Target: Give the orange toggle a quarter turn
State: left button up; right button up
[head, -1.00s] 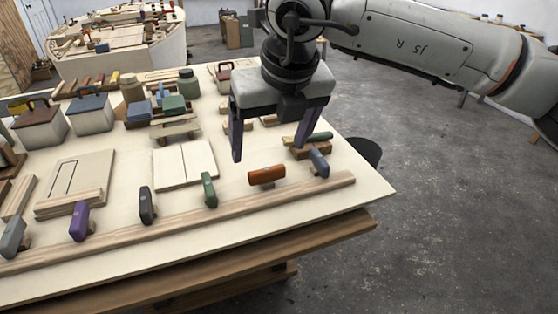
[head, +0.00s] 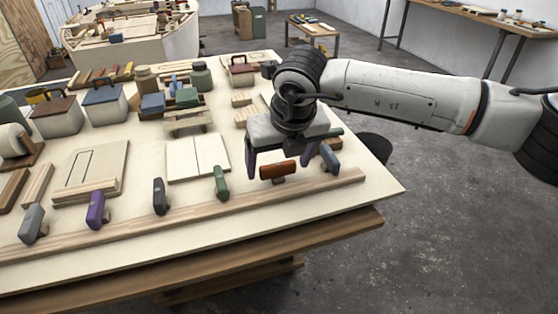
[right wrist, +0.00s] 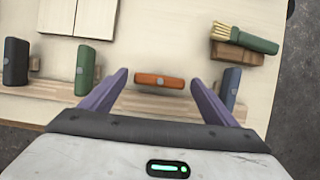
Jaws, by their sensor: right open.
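The orange toggle (head: 279,170) lies crosswise near the front right of the table, just behind the wooden strip. It also shows in the right wrist view (right wrist: 160,80), level and between the purple fingers. My right gripper (head: 279,168) is over the toggle with its fingers open, one to each end of it. In the right wrist view the open fingers (right wrist: 160,80) stand apart from the toggle's ends, with gaps on both sides. The left gripper is not in view.
A green toggle (head: 221,183) stands left of the orange one and a blue toggle (head: 329,157) right of it. Black (head: 160,196), purple (head: 96,209) and grey (head: 32,223) toggles continue the row. A green brush (right wrist: 246,38) lies on a wooden block behind the blue toggle.

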jog(key=c, duration=1.1)
jog(key=shift+o, duration=0.2)
